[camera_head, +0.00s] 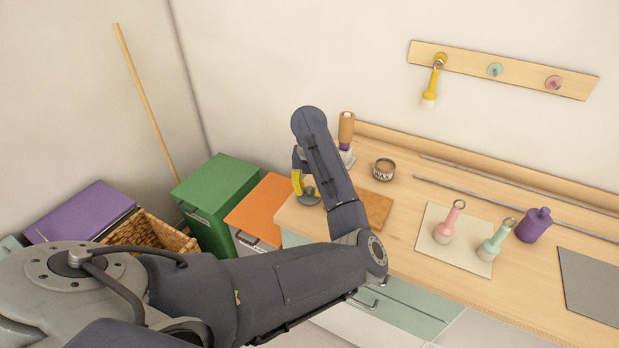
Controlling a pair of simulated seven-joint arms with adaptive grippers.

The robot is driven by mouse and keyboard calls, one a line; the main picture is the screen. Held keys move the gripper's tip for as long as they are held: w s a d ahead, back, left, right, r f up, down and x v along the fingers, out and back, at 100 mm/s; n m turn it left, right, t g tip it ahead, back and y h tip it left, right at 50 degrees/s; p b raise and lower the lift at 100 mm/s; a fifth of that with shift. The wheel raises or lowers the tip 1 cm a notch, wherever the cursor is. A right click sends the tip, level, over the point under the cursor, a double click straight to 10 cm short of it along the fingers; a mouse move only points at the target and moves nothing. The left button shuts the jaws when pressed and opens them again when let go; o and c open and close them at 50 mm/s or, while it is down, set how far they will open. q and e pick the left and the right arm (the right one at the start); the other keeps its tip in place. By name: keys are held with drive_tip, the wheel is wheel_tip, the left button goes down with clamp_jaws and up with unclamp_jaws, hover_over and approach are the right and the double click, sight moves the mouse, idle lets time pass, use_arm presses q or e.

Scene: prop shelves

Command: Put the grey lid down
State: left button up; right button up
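The grey lid (309,197) is a small dark round disc, low beside the wooden bench's left end in the picture. My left gripper (299,186) reaches down over it from my bent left arm, and its yellow finger part is right at the lid's upper left. The fingers are mostly hidden by the arm, so I cannot tell whether they grip the lid or whether it touches the bench. An open tin marked WAX (384,170) stands to the right on the bench. My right gripper is not in view.
A brown board (377,207) lies partly behind my arm. A pale mat (430,246) holds a pink-topped and a mint-topped item, with a purple bottle (534,225) beside it. A brown-topped item (346,128) stands behind the arm. Orange (262,205) and green (216,183) bins stand left.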

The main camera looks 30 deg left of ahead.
sight(309, 188)
use_arm(q)
wheel_tip(309, 188, up, 12)
idle(0.6)
idle(0.4)
